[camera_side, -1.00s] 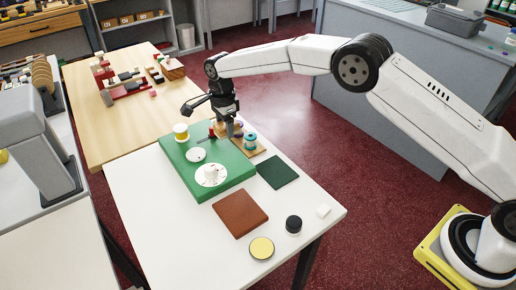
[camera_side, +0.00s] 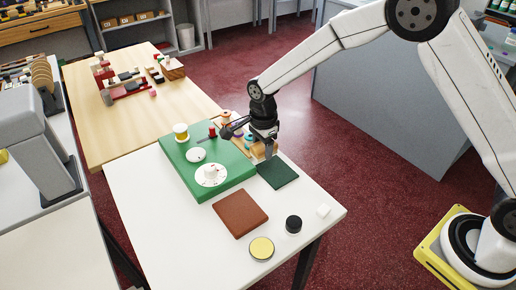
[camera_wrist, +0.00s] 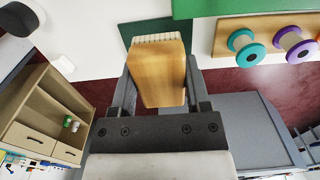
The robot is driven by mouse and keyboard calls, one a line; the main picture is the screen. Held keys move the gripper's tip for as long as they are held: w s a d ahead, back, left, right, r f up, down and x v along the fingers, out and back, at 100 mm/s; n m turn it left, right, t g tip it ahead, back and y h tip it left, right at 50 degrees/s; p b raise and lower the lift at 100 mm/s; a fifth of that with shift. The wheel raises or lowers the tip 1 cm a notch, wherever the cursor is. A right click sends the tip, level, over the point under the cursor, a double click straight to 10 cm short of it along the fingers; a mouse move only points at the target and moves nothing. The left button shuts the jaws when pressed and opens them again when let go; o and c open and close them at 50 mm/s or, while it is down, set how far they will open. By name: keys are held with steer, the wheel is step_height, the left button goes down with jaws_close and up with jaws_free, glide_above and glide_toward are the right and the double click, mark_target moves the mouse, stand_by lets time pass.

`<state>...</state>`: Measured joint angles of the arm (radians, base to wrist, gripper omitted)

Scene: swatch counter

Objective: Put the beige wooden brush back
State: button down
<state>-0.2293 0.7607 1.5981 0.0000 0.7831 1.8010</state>
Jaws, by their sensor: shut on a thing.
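My gripper (camera_side: 266,152) is over the right edge of the white table, between the wooden spool rack and the dark green swatch. In the wrist view, my gripper (camera_wrist: 160,85) is shut on the beige wooden brush (camera_wrist: 157,75), a tan block with pale bristles at its far end. The bristles point away from the wrist, toward the dark green swatch (camera_wrist: 142,30). In the side view, the brush is hard to tell apart from the gripper and the rack behind it.
The spool rack (camera_wrist: 224,38) carries teal and purple spools close to the gripper. A brown swatch (camera_side: 240,213), black pot (camera_side: 293,225), yellow-topped tin (camera_side: 261,248) and white cube (camera_side: 323,211) stand nearer the front.

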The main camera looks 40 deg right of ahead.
steer(key=s+d, duration=0.3)
steer(key=s, duration=0.8)
steer(key=shift+s+d+f, duration=0.25)
steer(key=shift+s+f, duration=0.15)
steer(key=shift+f, duration=0.05)
steer(key=shift+f, duration=0.1)
glide_above(298, 198)
steer(key=shift+f, duration=2.1)
steer(key=shift+f, duration=0.1)
steer(key=shift+f, duration=1.7)
steer(key=shift+f, duration=0.15)
steer(key=shift+c, duration=0.3)
jaws_free()
